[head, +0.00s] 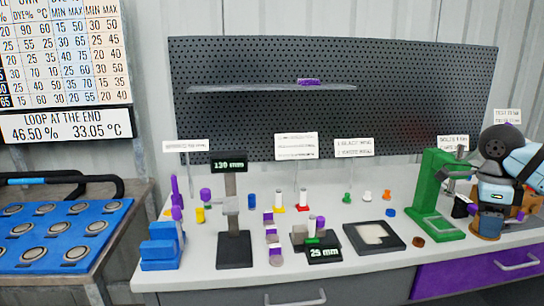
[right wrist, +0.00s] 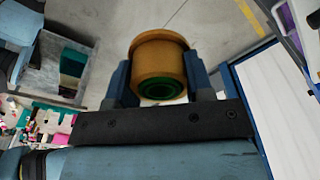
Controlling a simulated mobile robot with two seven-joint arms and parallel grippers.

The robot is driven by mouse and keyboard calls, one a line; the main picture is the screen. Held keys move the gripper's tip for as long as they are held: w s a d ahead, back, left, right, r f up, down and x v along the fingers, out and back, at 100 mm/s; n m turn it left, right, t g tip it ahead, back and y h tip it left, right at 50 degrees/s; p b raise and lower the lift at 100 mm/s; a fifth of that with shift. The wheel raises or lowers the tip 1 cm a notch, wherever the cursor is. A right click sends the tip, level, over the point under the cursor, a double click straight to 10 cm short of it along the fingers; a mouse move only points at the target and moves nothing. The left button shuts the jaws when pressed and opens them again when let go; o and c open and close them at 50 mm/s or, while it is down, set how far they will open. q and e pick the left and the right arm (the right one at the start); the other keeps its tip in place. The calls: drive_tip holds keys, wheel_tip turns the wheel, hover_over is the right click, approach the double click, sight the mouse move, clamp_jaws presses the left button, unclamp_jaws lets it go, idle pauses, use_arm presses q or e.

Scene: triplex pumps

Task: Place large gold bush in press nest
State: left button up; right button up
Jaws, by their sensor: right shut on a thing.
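My right gripper (head: 488,218) is at the right end of the bench, beside the green press (head: 434,195). In the right wrist view its two fingers are shut on the large gold bush (right wrist: 158,62), one on each side. The bush has a wider rim at one end, and a dark green ring shows inside its open end. The green press has an upright frame and a flat base; I cannot make out the nest clearly. My left gripper is not in view.
A small brown ring (head: 418,242) lies in front of the press. A black tray (head: 352,240) lies to its left. Digital gauges (head: 234,250), a blue block stand (head: 160,250) and several small coloured parts occupy the left and middle. A purple drawer (head: 470,272) is below the right side.

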drive_tip(key=w+a+f+n+t+y, duration=0.1)
drive_tip(key=a+f+n, duration=0.8)
drive_tip(key=a+n, duration=0.35)
drive_tip(key=w+a+f+n+t, duration=0.1)
drive_tip(key=a+f+n, duration=0.8)
drive_tip(key=a+n, duration=0.3)
use_arm(q)
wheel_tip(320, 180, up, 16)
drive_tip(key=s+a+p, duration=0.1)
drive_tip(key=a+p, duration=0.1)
drive_tip(key=p, duration=2.2)
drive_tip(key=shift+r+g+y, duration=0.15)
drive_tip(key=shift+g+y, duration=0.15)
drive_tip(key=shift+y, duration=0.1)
use_arm(e)
drive_tip(key=s+r, duration=0.5)
drive_tip(key=r, duration=0.5)
drive_tip(key=s+d+r+n, duration=0.1)
drive_tip(key=s+r, duration=0.3)
drive_tip(key=r, duration=0.7)
drive_tip(key=shift+s+d, duration=0.3)
drive_tip(key=shift+s, duration=0.1)
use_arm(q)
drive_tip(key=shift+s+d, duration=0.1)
use_arm(e)
drive_tip(key=shift+f, duration=0.1)
